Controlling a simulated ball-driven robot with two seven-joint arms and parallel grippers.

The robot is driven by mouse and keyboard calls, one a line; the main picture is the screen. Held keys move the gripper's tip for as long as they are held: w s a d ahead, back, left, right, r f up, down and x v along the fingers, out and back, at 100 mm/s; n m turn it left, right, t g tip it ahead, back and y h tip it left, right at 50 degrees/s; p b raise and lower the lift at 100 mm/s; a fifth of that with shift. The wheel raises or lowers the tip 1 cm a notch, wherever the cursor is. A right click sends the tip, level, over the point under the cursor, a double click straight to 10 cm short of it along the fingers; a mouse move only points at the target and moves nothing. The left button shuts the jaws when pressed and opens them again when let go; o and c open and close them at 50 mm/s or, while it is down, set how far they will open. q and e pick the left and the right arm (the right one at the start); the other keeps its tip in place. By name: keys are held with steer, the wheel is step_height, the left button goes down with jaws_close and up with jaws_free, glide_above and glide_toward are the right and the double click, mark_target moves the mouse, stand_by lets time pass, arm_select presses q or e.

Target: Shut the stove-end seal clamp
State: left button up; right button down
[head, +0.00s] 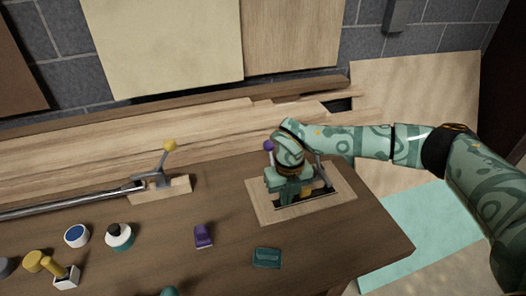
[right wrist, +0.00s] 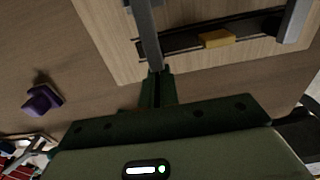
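A pale wooden board (head: 262,208) with a dark slot lies near the bench's right end. A purple ball knob (head: 269,146) stands at its far left side, and a grey metal lever (head: 320,168) rises at its right. My right gripper (head: 288,190) is low over the board, between these two. In the right wrist view its fingers (right wrist: 157,88) are close together, with the tips at the lower end of a grey bar (right wrist: 148,35). I cannot tell whether they pinch it. No label shows which clamp is the stove-end one. My left gripper is out of view.
Another clamp with a yellow knob (head: 169,145) stands on a wooden block (head: 175,187) at left, beside a long metal bar (head: 70,203). A purple object (head: 203,235), a teal block (head: 267,257) and several small items lie at the front. The bench's right front corner is clear.

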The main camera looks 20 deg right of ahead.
steer(key=shift+w+d, duration=0.1)
steer(key=shift+w, duration=0.5)
steer(key=shift+r, duration=0.15)
step_height(320, 180, up, 4)
steer(key=p, duration=0.3)
steer(key=shift+w+r+p, duration=0.15)
steer(key=shift+r+p, duration=0.6)
steer(key=shift+p, duration=0.3)
step_height(320, 180, up, 6)
steer(key=p, duration=0.5)
steer(key=shift+f, duration=0.15)
steer(key=shift+s+f, duration=0.1)
steer(key=shift+s, duration=0.1)
